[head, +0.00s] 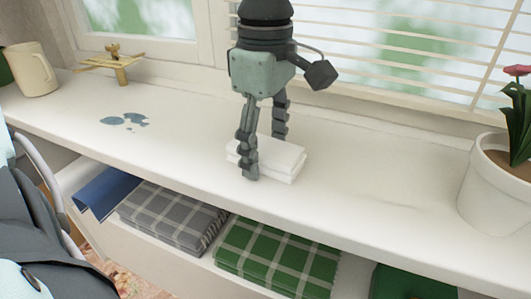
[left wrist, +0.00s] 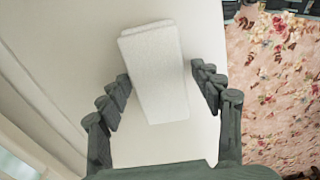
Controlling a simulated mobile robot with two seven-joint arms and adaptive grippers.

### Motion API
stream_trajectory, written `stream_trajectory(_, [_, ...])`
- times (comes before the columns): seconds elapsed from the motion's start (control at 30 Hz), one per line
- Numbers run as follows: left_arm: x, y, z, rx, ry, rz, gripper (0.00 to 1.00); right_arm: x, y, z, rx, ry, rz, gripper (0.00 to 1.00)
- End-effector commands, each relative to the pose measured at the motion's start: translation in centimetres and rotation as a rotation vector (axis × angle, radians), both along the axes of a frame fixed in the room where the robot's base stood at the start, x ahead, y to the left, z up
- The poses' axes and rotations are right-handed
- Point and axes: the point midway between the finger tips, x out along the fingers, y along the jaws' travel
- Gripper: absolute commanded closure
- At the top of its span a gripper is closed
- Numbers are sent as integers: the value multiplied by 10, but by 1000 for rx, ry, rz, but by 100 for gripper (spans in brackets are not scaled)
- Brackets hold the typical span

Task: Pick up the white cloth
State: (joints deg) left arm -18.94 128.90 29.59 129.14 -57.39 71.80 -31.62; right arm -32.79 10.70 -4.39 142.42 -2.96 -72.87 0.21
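The white cloth (head: 285,160) is folded into a thick block and lies on the white windowsill ledge (head: 370,200). My left gripper (head: 265,155) points down at it from above, with one finger in front of the cloth and the other behind it. In the left wrist view the cloth (left wrist: 157,72) lies between the two open fingers of the gripper (left wrist: 162,92), with a gap on each side. Part of the cloth is hidden behind the near finger in the head view. My right gripper is not in view.
A bluish spill (head: 125,121) marks the ledge. A potted plant (head: 490,190) stands at the right. Grey (head: 172,215) and green (head: 278,255) plaid cloths lie on the shelf below.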

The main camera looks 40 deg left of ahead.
Motion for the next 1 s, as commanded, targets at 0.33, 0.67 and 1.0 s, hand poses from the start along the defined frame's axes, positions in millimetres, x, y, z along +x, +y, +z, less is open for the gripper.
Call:
stream_trajectory(0.33, [0,0,0,0,0,0,77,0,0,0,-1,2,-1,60])
stream_trajectory(0.67, [1,0,7,0,-1,1,77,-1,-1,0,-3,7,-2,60])
stream_trajectory(1.0, [-11,15,55,-6,-8,2,77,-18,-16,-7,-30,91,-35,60])
